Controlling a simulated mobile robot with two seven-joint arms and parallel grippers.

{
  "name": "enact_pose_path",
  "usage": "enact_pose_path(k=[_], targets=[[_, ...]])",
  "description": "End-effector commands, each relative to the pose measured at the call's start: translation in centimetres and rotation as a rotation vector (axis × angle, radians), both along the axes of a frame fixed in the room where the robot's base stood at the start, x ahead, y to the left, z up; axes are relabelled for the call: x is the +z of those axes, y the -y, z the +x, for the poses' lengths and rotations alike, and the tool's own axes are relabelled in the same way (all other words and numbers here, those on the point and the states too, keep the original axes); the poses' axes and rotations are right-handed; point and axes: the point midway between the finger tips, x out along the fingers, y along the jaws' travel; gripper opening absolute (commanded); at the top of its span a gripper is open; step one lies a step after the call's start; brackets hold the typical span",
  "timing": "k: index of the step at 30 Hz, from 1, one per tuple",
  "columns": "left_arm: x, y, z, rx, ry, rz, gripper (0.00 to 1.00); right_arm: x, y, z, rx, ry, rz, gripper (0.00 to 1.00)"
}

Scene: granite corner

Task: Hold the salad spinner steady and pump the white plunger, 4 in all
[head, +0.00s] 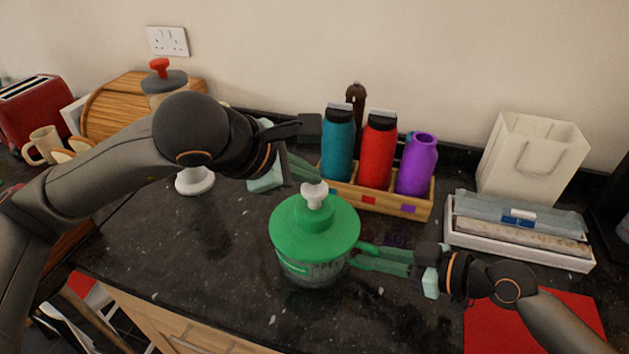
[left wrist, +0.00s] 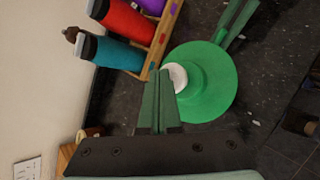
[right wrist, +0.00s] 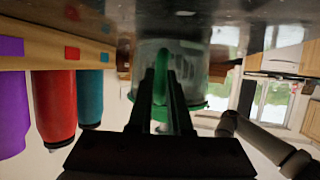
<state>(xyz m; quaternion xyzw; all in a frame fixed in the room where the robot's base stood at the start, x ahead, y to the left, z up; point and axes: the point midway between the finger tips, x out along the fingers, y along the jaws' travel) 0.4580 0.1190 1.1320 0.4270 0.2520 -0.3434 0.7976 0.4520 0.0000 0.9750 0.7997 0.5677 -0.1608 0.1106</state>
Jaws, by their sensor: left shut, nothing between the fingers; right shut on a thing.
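The salad spinner (head: 290,232) stands on the dark counter, with a green lid and a clear bowl. Its white plunger (head: 315,194) sticks up from the lid's centre. My left gripper (head: 312,180) is shut and empty, its tips close over the plunger. In the left wrist view the closed fingers (left wrist: 159,78) partly cover the white plunger (left wrist: 178,77); I cannot tell whether they touch. My right gripper (head: 370,257) is shut on the spinner's green side handle (head: 369,247). In the right wrist view the handle (right wrist: 160,72) runs between the fingers, in front of the clear bowl.
A wooden crate (head: 385,201) with teal, red and purple bottles stands just behind the spinner. A white tray (head: 520,248) of wrapped rolls and a white paper bag (head: 530,160) are at right. A red mat (head: 535,320) lies front right. Bare counter lies left of the spinner.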

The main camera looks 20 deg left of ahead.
Motion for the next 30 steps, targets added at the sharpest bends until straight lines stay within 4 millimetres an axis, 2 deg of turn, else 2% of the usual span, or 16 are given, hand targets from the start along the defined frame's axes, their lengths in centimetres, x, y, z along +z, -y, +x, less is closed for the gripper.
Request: enact_pose_path(k=[30], targets=[[-1.5,-0.1,0.0,0.002,-0.007,0.004,0.0,0.0,0.0,0.0,0.001,0.0,0.0,0.0]])
